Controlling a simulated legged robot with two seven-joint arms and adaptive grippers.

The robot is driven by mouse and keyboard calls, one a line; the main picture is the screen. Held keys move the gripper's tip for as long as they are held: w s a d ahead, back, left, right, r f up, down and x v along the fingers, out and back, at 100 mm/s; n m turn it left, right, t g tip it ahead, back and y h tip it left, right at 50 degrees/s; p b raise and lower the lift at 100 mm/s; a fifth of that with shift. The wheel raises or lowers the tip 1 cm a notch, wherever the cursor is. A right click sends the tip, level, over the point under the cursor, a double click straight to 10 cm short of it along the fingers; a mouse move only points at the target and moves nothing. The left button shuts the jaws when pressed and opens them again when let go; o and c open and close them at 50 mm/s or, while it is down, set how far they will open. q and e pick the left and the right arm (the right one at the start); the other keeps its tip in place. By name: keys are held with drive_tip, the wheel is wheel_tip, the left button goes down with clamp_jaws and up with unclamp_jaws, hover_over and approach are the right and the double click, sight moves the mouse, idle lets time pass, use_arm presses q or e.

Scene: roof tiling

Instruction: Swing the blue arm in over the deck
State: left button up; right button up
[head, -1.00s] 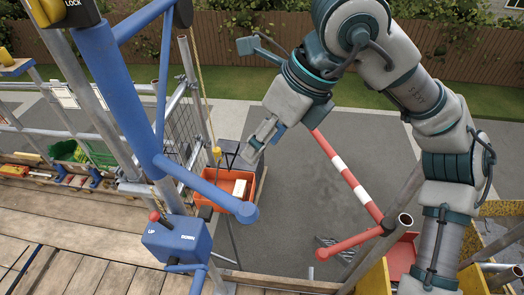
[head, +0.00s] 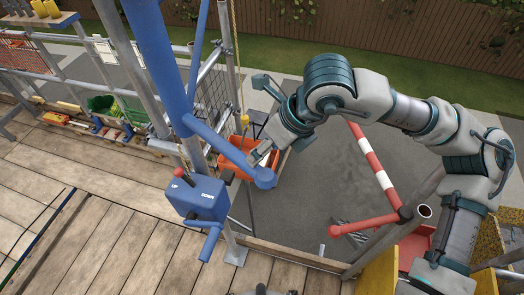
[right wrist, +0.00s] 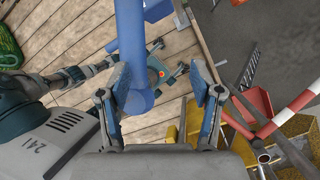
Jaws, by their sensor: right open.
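The blue arm (head: 228,146) slants down to the right from the blue post (head: 160,50), ending in a rounded cap beside the deck. A blue control box (head: 197,198) with a red knob hangs near the post. My right gripper (head: 262,117) is open and empty, behind and above the arm's end in the head view. In the right wrist view the blue arm's tube (right wrist: 131,50) shows between the spread fingers of the right gripper (right wrist: 165,95), untouched as far as I can see.
The plank deck (head: 110,245) has clear room at the lower left. An orange crate (head: 235,172) stands below on the pavement, behind the arm's end. A red-and-white barrier (head: 375,165) and scaffold tubes are at the right. A yellow rope hangs near the post.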

sight(243, 156)
drive_tip(key=shift+h, duration=0.4)
drive_tip(key=a, duration=0.3)
drive_tip(key=a+f, duration=0.1)
drive_tip(key=a, duration=0.2)
drive_tip(key=a+f, duration=0.1)
drive_tip(key=a, duration=0.2)
drive_tip(key=shift+w+a+f, duration=0.1)
drive_tip(key=shift+w+f, duration=0.1)
drive_tip(key=shift+w, duration=0.1)
drive_tip(key=shift+w+a, duration=0.15)
drive_tip(key=d, duration=0.5)
drive_tip(key=shift+s+d+r, duration=0.1)
drive_tip(key=shift+s+r, duration=0.05)
drive_tip(key=shift+s, duration=0.15)
clamp_jaws()
use_arm(q)
drive_tip(key=shift+a+f, duration=0.15)
drive_tip(key=shift+a, duration=0.45)
drive_tip(key=shift+a+f, duration=0.15)
drive_tip(key=shift+a, duration=0.45)
use_arm(e)
drive_tip(key=shift+s+a, duration=0.2)
drive_tip(key=shift+a, duration=0.2)
